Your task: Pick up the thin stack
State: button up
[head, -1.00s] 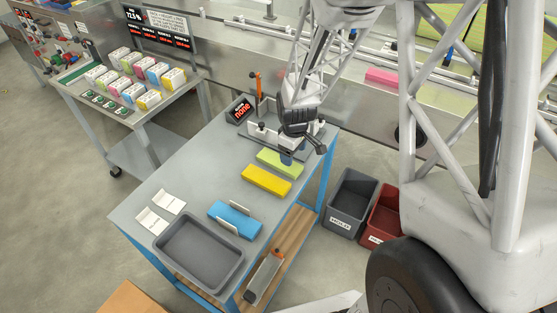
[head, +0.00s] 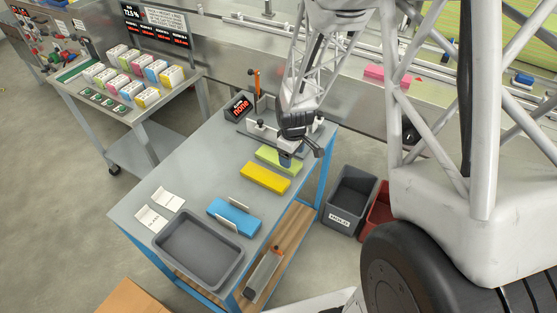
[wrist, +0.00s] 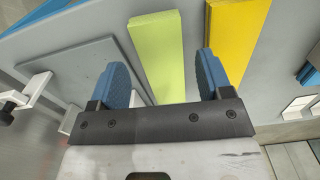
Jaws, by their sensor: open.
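A lime green stack (head: 278,158) lies flat on the grey table, partly hidden under my gripper. It looks thinner than the yellow stack (head: 265,177) beside it, though the exact heights are hard to tell. A blue stack (head: 234,215) lies nearer the tray, between two upright pale plates. My gripper (head: 288,158) is open and empty above the far part of the lime stack. In the wrist view the two blue finger pads (wrist: 164,78) stand apart, with the lime stack (wrist: 156,48) running between and beyond them. The yellow stack (wrist: 238,40) is just right of the right pad.
A grey tray (head: 160,243) and white cards (head: 153,219) are at the table's near end. A fixture plate (wrist: 78,62) with clamps is near the gripper. A display (head: 238,107) reads "none". A grey bin (head: 338,222) stands on the floor to the right.

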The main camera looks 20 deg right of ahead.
jog(key=shift+f, duration=0.1)
jog(key=shift+w+d+f, duration=0.1)
jog(key=shift+w+f, duration=0.05)
jog(key=shift+f, duration=2.35)
jog(key=c, duration=0.7)
jog(key=shift+o, duration=0.2)
jog(key=shift+r, duration=0.15)
jog(key=shift+r, duration=1.7)
jog(key=s, duration=0.5)
jog(key=s+r, duration=0.1)
jog(key=s, duration=0.4)
jog(key=s+a, duration=0.1)
jog(key=s, duration=0.5)
jog(key=shift+r, duration=0.15)
